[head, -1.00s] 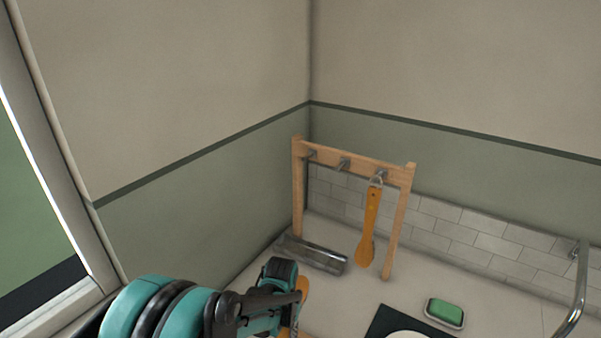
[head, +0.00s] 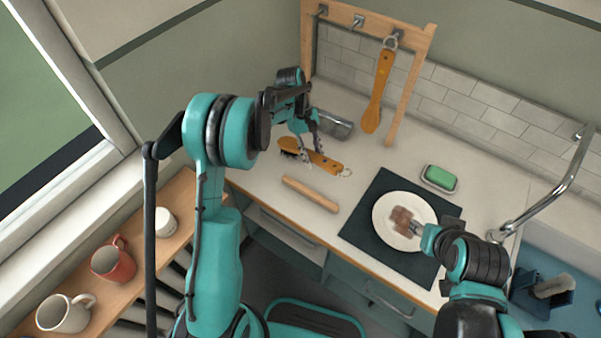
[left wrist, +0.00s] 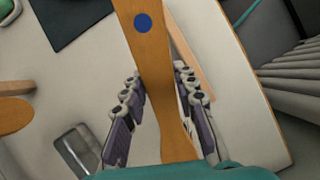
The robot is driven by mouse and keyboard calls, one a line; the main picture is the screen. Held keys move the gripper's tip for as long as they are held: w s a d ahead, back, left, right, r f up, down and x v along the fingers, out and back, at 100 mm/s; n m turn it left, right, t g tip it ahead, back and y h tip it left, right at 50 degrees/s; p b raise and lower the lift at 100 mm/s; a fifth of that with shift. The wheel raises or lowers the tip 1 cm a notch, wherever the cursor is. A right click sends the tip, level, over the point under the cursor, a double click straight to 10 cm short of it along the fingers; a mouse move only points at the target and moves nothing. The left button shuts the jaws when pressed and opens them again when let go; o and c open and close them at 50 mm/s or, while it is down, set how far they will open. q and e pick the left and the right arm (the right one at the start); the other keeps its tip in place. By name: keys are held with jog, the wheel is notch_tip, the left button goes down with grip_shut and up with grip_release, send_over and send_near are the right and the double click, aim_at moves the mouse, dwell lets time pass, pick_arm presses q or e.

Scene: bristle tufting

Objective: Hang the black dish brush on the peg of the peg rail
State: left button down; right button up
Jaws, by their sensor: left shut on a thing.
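My left gripper (head: 309,146) is shut on a wooden-handled brush (head: 325,162) with dark bristles at its left end and a metal ring at its right end. In the left wrist view the fingers (left wrist: 158,85) stand on both sides of the brush's wood (left wrist: 141,40), which bears a blue dot. The wooden peg rail (head: 415,42) stands at the back with 3 metal pegs. Another wooden brush (head: 379,90) hangs by its ring on the right peg; the middle peg (head: 358,20) and left peg are bare. My right gripper (head: 412,228) is over the plate, its fingers unclear.
A metallic container (head: 336,126) lies behind the held brush. A wooden bar (head: 310,194) lies in front. A white plate (head: 385,230) with a brown patch sits on a dark mat (head: 370,245).

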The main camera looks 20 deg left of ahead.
pick_arm(q)
jog(key=w+a+r+n+t+p, duration=0.1)
jog(key=w+a+r+n+t, duration=0.5)
jog(key=w+r+n+t, duration=0.4)
jog(key=w+a+r+n+t+p, duration=0.2)
jog(key=w+a+r+n+t, duration=0.45)
jog(key=n, duration=0.45)
jog(key=w+d+f+t, duration=0.1)
jog(key=w+d, duration=0.2)
jog(key=w, duration=0.5)
jog(key=shift+w+d+f+n+h+b, duration=0.15)
jog(key=shift+d+f+n+h+b, duration=0.15)
jog(key=shift+h, duration=0.1)
jog(key=c, duration=1.1)
grip_release()
jog(key=shift+r, duration=0.1)
